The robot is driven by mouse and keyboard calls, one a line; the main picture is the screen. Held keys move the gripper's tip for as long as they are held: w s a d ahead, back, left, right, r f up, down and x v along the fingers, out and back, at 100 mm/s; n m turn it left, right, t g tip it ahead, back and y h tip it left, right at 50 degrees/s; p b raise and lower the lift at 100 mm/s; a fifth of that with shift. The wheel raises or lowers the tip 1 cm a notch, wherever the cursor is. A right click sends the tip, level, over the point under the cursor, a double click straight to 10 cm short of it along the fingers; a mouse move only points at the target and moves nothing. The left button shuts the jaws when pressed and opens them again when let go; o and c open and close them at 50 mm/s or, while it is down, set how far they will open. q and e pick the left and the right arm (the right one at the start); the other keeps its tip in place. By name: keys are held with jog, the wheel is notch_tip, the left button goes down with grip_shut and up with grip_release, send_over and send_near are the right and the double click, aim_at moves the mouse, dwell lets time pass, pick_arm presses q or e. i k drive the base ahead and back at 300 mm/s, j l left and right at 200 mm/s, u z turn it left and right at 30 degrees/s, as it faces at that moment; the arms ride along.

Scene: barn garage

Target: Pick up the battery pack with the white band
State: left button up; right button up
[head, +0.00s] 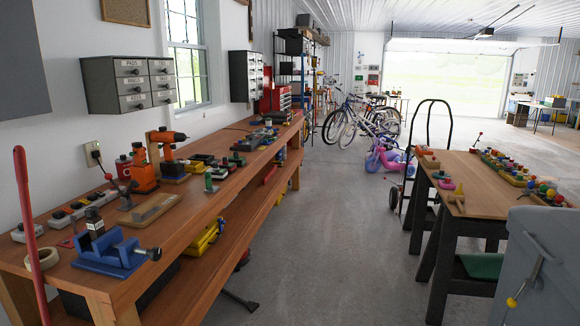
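A long wooden workbench (205,215) runs along the left wall. Small dark battery-like blocks with coloured parts stand on it, among them one with green (237,159) and a green and grey one (210,181). A dark block with a pale patch (94,219) stands at the blue vise (110,252). They are too small for me to tell which is the battery pack with the white band. Neither of my grippers is in view.
Orange drills (143,172), a tape roll (43,259) and a row of chargers (72,212) crowd the bench. A red pole (34,220) rises at the near left. A second table (480,184) and a grey cabinet (545,260) stand right. The concrete floor (320,240) between is mostly clear.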

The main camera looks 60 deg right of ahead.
aim_at(218, 174)
jog(key=z, duration=1.5)
jog(key=i+l+u, duration=0.1)
jog(key=i, duration=0.25)
jog(key=l, duration=0.1)
